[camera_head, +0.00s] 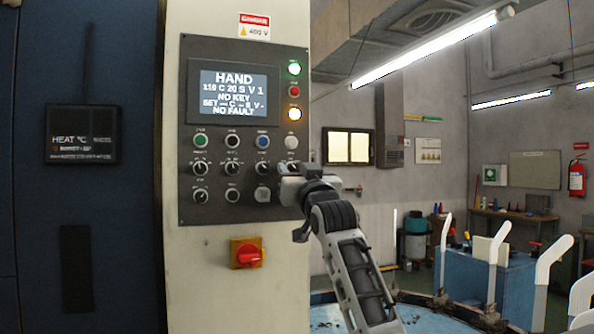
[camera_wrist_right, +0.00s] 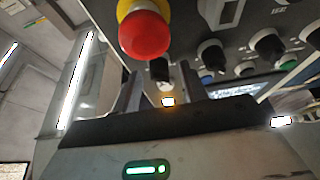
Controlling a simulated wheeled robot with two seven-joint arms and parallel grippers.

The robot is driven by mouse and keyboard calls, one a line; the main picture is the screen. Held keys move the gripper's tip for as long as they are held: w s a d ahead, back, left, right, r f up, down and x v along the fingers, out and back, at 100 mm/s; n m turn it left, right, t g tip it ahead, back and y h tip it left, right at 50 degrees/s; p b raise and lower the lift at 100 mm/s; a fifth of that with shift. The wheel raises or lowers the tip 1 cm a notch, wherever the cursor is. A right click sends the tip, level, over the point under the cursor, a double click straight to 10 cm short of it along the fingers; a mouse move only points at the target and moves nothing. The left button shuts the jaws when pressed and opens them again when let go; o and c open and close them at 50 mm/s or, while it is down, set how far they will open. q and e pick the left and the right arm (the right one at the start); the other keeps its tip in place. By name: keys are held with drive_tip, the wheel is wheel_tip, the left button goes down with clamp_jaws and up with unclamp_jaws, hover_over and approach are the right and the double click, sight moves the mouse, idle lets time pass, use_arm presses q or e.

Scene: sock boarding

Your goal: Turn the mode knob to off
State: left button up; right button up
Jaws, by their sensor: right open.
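The control panel (camera_head: 215,219) faces me on a pale cabinet, and its display (camera_head: 234,92) reads HAND. My right gripper (camera_head: 291,176) is open at the panel's lower right. It partly covers the rightmost upper knob (camera_head: 292,167). In the right wrist view, that dark knob (camera_wrist_right: 159,70) shows between the two open fingers (camera_wrist_right: 161,88); I cannot tell whether they touch it. My left gripper is out of view.
A red mushroom button with a yellow collar (camera_wrist_right: 144,32) stands close to the fingers in the right wrist view. A red rotary switch on a yellow plate (camera_head: 247,253) is below the panel. A blue cabinet with a heater display (camera_head: 83,135) stands at left.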

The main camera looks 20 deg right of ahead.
clamp_jaws()
drive_tip(key=shift+m, duration=0.5)
drive_tip(key=m+h, duration=0.2)
drive_tip(key=m, duration=0.1)
drive_tip(key=m+h, duration=0.1)
drive_tip(key=m, duration=0.1)
drive_tip(key=shift+a, duration=0.25)
drive_tip(key=shift+m+g+h, duration=0.45)
drive_tip(key=shift+m+h, duration=0.3)
drive_tip(key=shift+m, duration=0.85)
drive_tip(key=shift+m+g+h, duration=0.45)
drive_tip(key=shift+m+h, duration=0.3)
drive_tip(key=shift+m, duration=0.85)
unclamp_jaws()
drive_tip(key=shift+r, duration=0.1)
